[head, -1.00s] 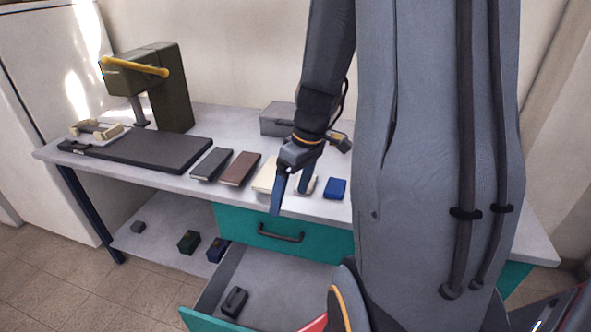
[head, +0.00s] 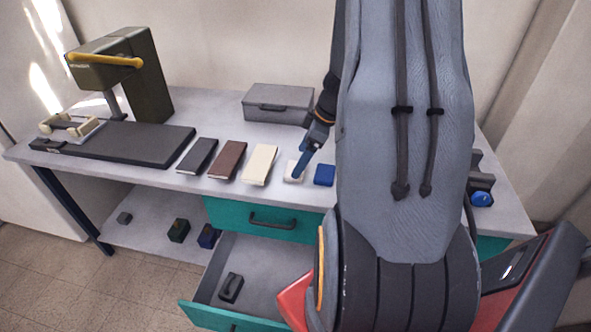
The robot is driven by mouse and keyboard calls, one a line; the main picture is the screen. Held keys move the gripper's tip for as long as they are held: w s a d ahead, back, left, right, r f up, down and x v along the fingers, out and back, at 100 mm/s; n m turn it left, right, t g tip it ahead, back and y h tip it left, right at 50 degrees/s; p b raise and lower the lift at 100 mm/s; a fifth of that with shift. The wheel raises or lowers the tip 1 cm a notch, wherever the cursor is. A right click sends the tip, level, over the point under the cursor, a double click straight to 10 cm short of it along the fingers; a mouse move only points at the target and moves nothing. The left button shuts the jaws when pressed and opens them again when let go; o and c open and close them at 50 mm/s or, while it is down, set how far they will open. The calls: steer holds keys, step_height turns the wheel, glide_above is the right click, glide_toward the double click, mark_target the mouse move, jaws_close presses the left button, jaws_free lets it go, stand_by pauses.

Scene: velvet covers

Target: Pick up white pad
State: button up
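The white pad (head: 291,168) is a small pale block on the table in the head view, between a cream book and a blue pad (head: 324,175). My gripper (head: 299,172) reaches down over the white pad from the upper right. One blue finger crosses in front of the pad and covers its right part. The other finger does not show clearly, so I cannot tell whether the fingers are apart or whether they touch the pad.
A cream book (head: 259,165), a brown book (head: 228,160) and a dark book (head: 197,155) lie in a row to the left. A grey box (head: 278,103) stands behind. An open drawer (head: 262,270) juts out below the table. A green machine (head: 150,75) stands at the back left.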

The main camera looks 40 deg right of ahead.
steer(key=shift+p+x, duration=0.55)
steer(key=shift+x, duration=1.4)
steer(key=shift+s, duration=0.1)
steer(key=c, duration=1.1)
